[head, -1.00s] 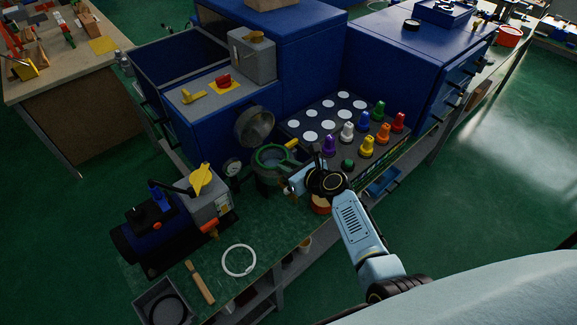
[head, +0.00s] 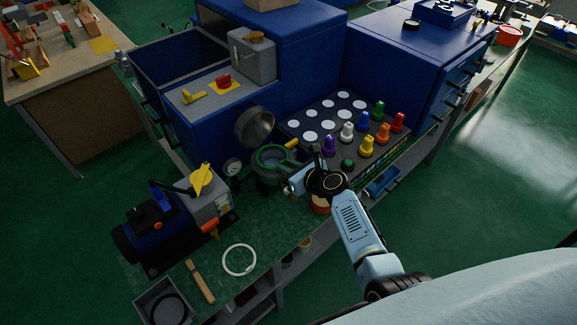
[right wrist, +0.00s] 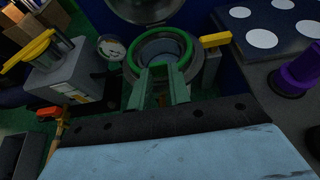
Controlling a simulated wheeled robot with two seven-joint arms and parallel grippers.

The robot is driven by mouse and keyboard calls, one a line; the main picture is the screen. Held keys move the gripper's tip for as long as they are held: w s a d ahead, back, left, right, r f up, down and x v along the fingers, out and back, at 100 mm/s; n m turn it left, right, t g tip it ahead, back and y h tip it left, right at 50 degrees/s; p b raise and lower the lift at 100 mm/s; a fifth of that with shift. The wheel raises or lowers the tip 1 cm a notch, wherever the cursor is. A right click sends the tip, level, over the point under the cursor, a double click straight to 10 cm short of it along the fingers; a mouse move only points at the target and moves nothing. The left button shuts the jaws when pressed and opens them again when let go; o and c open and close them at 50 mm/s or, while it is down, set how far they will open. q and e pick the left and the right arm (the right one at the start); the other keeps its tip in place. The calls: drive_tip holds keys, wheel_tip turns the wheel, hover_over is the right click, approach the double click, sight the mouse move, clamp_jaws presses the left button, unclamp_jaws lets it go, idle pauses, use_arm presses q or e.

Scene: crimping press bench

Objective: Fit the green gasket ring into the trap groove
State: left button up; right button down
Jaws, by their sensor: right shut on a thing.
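The green gasket ring (head: 257,156) is at the round mouth of the metal trap (head: 266,178) on the bench. In the right wrist view the ring (right wrist: 190,45) lies over the trap's opening, roughly centred; I cannot tell whether it is seated in the groove. The groove itself is hidden under the ring. My right gripper (head: 292,182) reaches in from the right beside the trap. In the wrist view its fingers (right wrist: 161,80) are shut on the near edge of the ring. My left gripper is not in view.
The open round lid (head: 257,124) stands behind the trap. A yellow handle (right wrist: 216,40) and a pressure gauge (right wrist: 111,47) flank it.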

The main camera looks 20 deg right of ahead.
drive_tip(key=shift+f, duration=0.35)
drive_tip(key=shift+r, duration=0.15)
drive_tip(key=shift+r+p, duration=0.35)
drive_tip(key=shift+r, duration=0.05)
drive_tip(key=shift+w, duration=0.1)
idle(0.7)
idle(1.1)
drive_tip(key=shift+f+b, duration=0.3)
drive_tip(key=shift+f, duration=0.4)
drive_tip(key=c, duration=1.3)
unclamp_jaws()
drive_tip(key=shift+o, duration=0.3)
